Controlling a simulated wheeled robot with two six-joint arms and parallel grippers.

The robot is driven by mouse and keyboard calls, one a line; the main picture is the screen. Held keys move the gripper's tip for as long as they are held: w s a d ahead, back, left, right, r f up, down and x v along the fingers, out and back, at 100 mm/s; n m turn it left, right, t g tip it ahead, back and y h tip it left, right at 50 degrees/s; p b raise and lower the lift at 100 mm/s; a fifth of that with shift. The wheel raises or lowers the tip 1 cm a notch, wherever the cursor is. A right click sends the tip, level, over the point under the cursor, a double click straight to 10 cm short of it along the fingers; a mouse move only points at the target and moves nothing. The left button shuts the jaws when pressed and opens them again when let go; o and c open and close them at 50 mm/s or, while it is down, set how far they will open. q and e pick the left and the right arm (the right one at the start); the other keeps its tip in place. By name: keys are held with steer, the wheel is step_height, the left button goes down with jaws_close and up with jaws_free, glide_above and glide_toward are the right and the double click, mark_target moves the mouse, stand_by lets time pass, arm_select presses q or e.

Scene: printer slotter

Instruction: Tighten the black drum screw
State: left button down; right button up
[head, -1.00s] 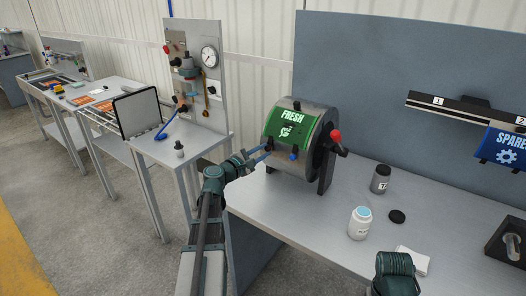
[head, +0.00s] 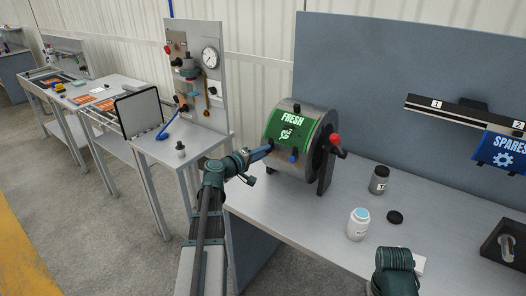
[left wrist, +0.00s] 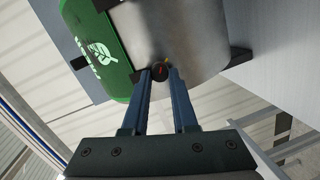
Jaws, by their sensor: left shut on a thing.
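The grey metal drum (head: 312,120) stands on the bench with a green FRESH sheet (head: 287,127) around its front. My left gripper (head: 269,148) is at the drum's lower left. The fingers largely hide this screw in the head view. A blue screw (head: 293,156) sits to its right. My right gripper is out of view; only part of that arm shows at the bottom.
A red-knobbed crank (head: 336,140) sticks out at the drum's right. A rail (head: 460,109) with a blue SPARES sheet (head: 503,150) is at right.

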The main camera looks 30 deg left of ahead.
arm_select(q)
steer(key=shift+d+r+m+p, duration=0.1)
steer(key=shift+m+p, duration=0.35)
steer(key=shift+m, duration=1.45)
steer(key=c, duration=0.7)
jaws_free()
steer(key=p+v, duration=0.2)
steer(key=v, duration=1.1)
steer(key=shift+s+r+p, duration=0.3)
steer(key=shift+s+r, duration=0.05)
steer(key=shift+s, duration=0.05)
